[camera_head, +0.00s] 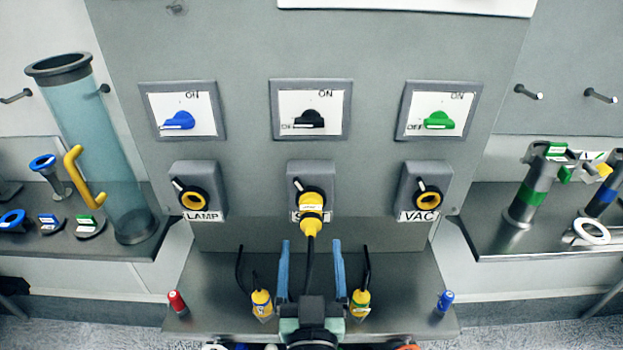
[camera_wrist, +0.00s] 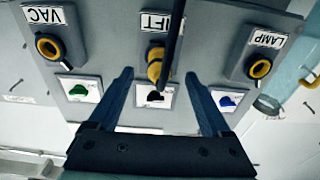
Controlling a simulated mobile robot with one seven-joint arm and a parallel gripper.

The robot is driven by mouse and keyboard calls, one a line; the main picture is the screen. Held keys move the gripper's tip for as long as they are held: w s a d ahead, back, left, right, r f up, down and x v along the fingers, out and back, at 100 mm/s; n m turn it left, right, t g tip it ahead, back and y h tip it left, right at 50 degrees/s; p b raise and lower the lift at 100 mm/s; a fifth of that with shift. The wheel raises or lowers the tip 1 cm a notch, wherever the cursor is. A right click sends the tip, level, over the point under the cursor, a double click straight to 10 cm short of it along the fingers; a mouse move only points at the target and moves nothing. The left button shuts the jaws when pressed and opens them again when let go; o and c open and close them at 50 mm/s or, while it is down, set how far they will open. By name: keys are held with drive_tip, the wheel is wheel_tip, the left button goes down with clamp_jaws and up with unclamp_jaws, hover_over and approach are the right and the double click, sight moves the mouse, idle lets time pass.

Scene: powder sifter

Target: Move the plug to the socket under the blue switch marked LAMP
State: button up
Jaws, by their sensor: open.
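The yellow plug (camera_head: 312,205) sits in the middle socket, under the black switch (camera_head: 310,118); its black cable hangs down between my fingers. It also shows in the wrist view (camera_wrist: 154,68), where the picture is upside down. The LAMP socket (camera_head: 195,199), dark with a yellow ring, is empty under the blue switch (camera_head: 179,121) on the left. It shows at the right in the wrist view (camera_wrist: 260,68). My gripper (camera_head: 311,245) is open and empty, its blue fingers pointing at the panel below the plug. The middle label is partly hidden by the plug.
The VAC socket (camera_head: 428,199) under the green switch (camera_head: 439,121) is empty. Two more yellow plugs (camera_head: 262,304) (camera_head: 359,303) stand on the lower shelf beside my gripper. A red item (camera_head: 177,302) and a blue item (camera_head: 445,300) stand farther out.

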sight(311, 227)
drive_tip(key=r+p, duration=0.1)
drive_tip(key=p, duration=0.1)
drive_tip(key=s+p, duration=0.1)
drive_tip(key=p, duration=0.1)
drive_tip(key=shift+s+r+g, duration=0.15)
drive_tip(key=shift+r+g, duration=0.15)
drive_tip(key=shift+r, duration=0.05)
drive_tip(key=shift+s+f+p, duration=0.1)
drive_tip(key=shift+s+p, duration=0.15)
drive_tip(key=shift+p, duration=0.25)
drive_tip(key=shift+w, duration=0.15)
drive_tip(key=w+p, duration=0.1)
drive_tip(key=w, duration=0.6)
drive_tip(key=shift+w+p, duration=0.15)
drive_tip(key=shift+p, duration=0.15)
drive_tip(key=shift+w, duration=0.75)
clamp_jaws()
drive_tip(key=shift+s, duration=0.1)
idle(0.4)
drive_tip(key=shift+s+b, duration=0.4)
drive_tip(key=shift+s, duration=2.5)
